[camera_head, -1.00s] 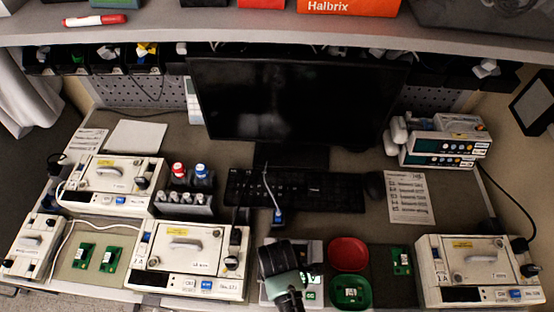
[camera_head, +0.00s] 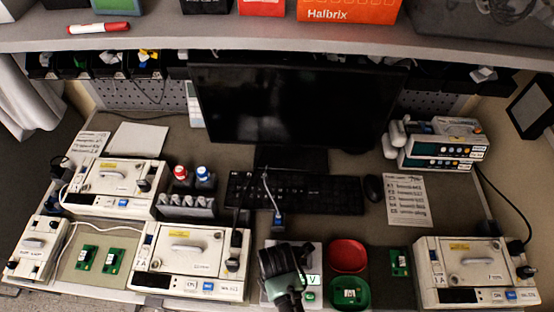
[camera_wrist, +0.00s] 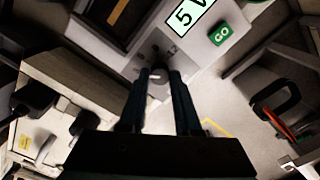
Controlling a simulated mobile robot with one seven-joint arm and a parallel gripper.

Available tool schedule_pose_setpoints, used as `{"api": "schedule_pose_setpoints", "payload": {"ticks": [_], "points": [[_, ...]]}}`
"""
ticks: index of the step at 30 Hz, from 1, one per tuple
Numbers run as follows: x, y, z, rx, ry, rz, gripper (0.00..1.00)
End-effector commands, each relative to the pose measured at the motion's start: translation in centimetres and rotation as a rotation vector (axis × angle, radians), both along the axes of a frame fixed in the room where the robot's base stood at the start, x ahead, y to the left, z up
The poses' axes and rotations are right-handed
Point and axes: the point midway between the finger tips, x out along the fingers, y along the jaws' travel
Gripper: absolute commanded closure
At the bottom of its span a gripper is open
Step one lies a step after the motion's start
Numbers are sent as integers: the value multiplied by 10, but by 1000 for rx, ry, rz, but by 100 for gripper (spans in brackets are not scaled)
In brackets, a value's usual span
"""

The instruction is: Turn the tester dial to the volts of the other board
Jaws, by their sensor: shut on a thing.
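The tester (camera_head: 275,297) is a pale box at the front middle of the bench, partly hidden by my gripper (camera_head: 283,268). In the wrist view, the tester (camera_wrist: 208,52) shows a lit display (camera_wrist: 190,12) with "5 V" and a green GO button (camera_wrist: 220,35). My gripper (camera_wrist: 158,78) is shut on the small pale dial (camera_wrist: 157,74), whose setting I cannot read. One green board (camera_head: 349,292) lies in the green tray (camera_head: 336,302). Another green board (camera_head: 400,262) lies on the dark mat to its right. Two green boards (camera_head: 87,258) (camera_head: 113,261) lie at the left.
White pumps (camera_head: 190,262) (camera_head: 478,268) stand left and right of the tester, with another pump (camera_head: 115,187) farther back left. A red tray (camera_head: 348,269) sits behind the green one. A printed sheet (camera_head: 407,203) lies right of the keyboard (camera_head: 330,195). A blue-tipped cable hangs behind the tester.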

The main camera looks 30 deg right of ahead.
Motion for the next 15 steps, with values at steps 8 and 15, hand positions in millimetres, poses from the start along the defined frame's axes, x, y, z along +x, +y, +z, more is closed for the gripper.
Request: {"api": "schedule_pose_setpoints", "payload": {"ticks": [8, 15], "points": [[1, 0, 1, 0, -4, 49, 48], [1, 0, 4, 0, -3, 48, 48]]}}
